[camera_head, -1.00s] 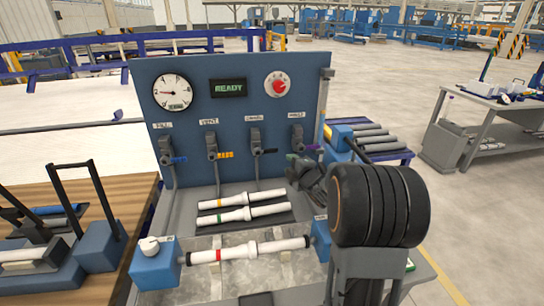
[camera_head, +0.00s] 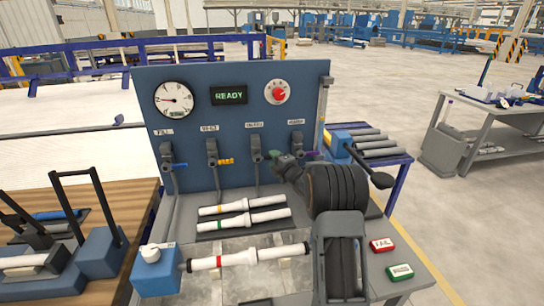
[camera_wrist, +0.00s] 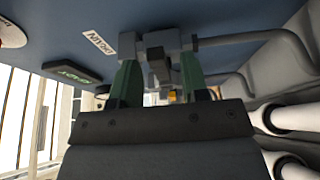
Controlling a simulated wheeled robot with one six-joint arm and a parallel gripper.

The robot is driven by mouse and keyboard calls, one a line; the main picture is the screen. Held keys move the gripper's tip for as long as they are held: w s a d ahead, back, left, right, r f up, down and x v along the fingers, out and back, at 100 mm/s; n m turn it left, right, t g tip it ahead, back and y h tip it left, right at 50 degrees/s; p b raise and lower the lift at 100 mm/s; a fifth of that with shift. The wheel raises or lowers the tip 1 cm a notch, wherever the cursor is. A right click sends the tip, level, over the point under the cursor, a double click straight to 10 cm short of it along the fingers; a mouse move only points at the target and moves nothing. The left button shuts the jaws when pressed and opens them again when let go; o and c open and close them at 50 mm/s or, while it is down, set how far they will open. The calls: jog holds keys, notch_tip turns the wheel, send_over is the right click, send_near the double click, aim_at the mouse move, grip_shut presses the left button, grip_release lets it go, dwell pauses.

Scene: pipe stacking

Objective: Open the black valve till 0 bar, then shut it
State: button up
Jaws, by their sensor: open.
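The third valve from the left on the blue panel (camera_head: 225,125) is the black one (camera_head: 255,150). It has a grey body, and my gripper mostly hides its black handle in the head view. My gripper (camera_head: 276,156) is at this valve, coming from the right. In the wrist view, the open green fingers (camera_wrist: 160,80) stand on either side of the valve's dark handle (camera_wrist: 159,72), below the grey body. I cannot tell whether they touch it. A label reading DRAIN is beside it. The round gauge (camera_head: 174,99) has its needle pointing left; its numbers are too small to read.
A display (camera_head: 229,95) reads READY, beside a red knob (camera_head: 278,92). Blue-handled (camera_head: 167,160) and orange-handled (camera_head: 213,155) valves are left, a purple-handled one (camera_head: 297,145) is right. White pipes (camera_head: 240,205) lie below. Red (camera_head: 382,245) and green (camera_head: 400,271) buttons sit front right.

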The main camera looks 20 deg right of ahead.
jog(key=shift+w+a, duration=0.2)
jog(key=shift+w, duration=0.8)
grip_shut()
jog(key=shift+d, duration=0.1)
